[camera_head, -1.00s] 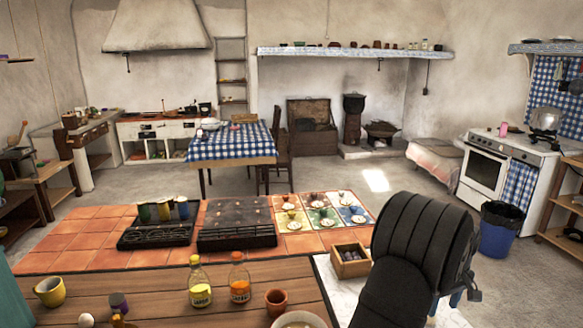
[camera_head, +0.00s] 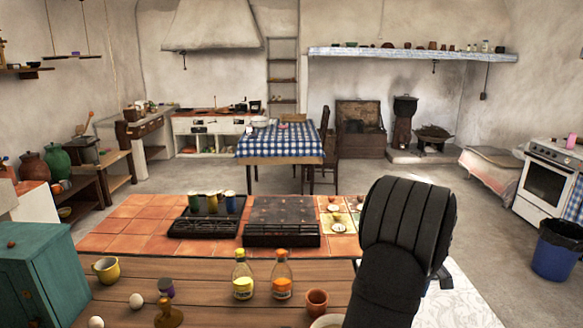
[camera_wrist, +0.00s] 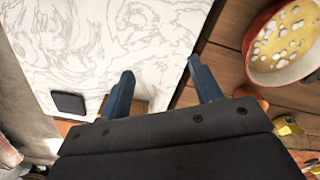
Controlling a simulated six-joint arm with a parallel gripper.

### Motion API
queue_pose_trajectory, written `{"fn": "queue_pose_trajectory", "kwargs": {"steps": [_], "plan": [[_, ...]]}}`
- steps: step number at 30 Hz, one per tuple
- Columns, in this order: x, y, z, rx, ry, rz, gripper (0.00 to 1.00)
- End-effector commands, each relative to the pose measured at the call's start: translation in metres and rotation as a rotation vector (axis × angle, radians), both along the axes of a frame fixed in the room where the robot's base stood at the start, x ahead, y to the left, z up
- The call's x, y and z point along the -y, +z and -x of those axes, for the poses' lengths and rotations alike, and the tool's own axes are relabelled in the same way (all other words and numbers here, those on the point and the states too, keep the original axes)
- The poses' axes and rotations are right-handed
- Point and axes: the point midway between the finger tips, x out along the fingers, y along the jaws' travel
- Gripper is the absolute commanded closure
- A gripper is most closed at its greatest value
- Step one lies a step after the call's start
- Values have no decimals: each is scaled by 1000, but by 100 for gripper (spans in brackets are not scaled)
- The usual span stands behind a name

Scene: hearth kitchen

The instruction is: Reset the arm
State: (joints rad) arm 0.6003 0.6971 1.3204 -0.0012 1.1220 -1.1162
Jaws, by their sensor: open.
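My gripper (camera_wrist: 162,90) shows in the wrist view with its two dark blue fingers spread apart and nothing between them. It hangs above the edge between a white marbled surface (camera_wrist: 110,40) and a brown wooden counter (camera_wrist: 222,65). In the head view my black arm rises at the right of the counter (camera_head: 210,290) and hides part of the tiled area behind it. The gripper's fingers cannot be made out in the head view.
A red-rimmed bowl (camera_wrist: 285,40) with yellow contents stands on the wood right of my gripper. Two bottles (camera_head: 243,276), a terracotta cup (camera_head: 316,302), a yellow mug (camera_head: 106,270) and eggs (camera_head: 137,300) stand on the counter. A black cooktop grate (camera_head: 281,235) lies behind. A blue bin (camera_head: 556,252) stands at right.

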Motion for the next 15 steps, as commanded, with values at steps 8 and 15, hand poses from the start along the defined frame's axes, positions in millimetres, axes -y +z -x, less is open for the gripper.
{"fn": "queue_pose_trajectory", "kwargs": {"steps": [8, 15], "plan": [[-54, 1, -21, 0, 113, 0, 41], [-100, 0, -34, 0, 209, 0, 41]]}}
